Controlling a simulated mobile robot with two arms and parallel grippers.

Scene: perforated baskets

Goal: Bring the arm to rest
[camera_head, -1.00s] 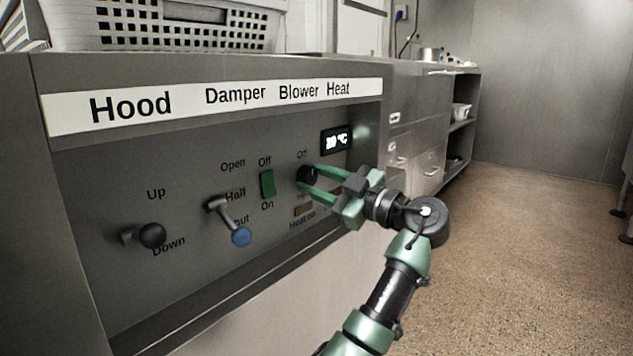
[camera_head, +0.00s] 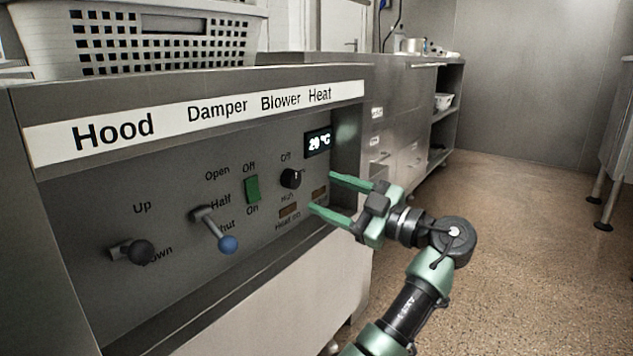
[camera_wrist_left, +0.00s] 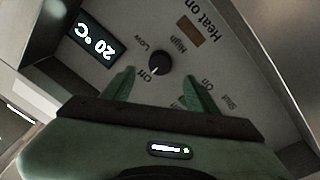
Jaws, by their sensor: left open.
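My left gripper (camera_head: 322,193) is open and empty, its green fingers pointing at the control panel (camera_head: 120,200). It is a short way to the right of the black heat knob (camera_head: 292,178) and apart from it. In the left wrist view the knob (camera_wrist_left: 160,62) lies beyond and between the open fingertips (camera_wrist_left: 161,88), its mark towards Off. The display (camera_head: 318,143) reads 20 °C. My right gripper is not in view.
The panel also has a black hood knob (camera_head: 140,252), a blue-tipped damper lever (camera_head: 227,243) and a green blower switch (camera_head: 252,189). A white perforated basket (camera_head: 140,40) stands on top. Open floor (camera_head: 530,230) lies to the right.

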